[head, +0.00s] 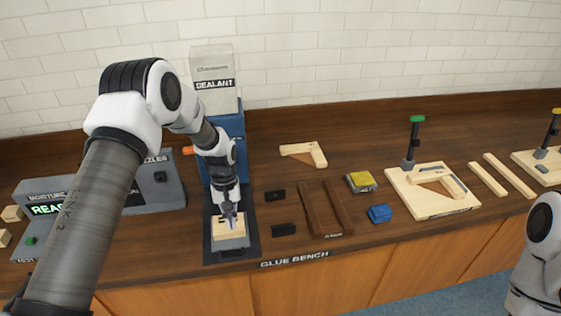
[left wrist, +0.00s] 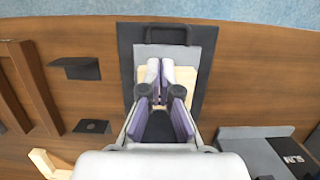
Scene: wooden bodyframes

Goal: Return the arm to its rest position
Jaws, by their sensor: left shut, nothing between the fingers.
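My left arm reaches in from the left in the head view. My left gripper (head: 230,218) is shut and empty, pointing down over a pale wooden block (head: 222,233) at the sealant station. The left wrist view shows the gripper's fingertips (left wrist: 159,70) together above the same pale block (left wrist: 204,82); whether they touch it I cannot tell. The block lies on a grey plate on a dark base (head: 250,240). My right arm shows only in part at the right edge of the head view, with its gripper out of sight.
The sealant machine (head: 212,75) stands behind my left gripper. A grey moisture tester (head: 60,205) stands to the left. To the right are dark strips (head: 312,210), a yellow sponge (head: 361,182), a blue block (head: 380,213) and a clamp board (head: 435,208).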

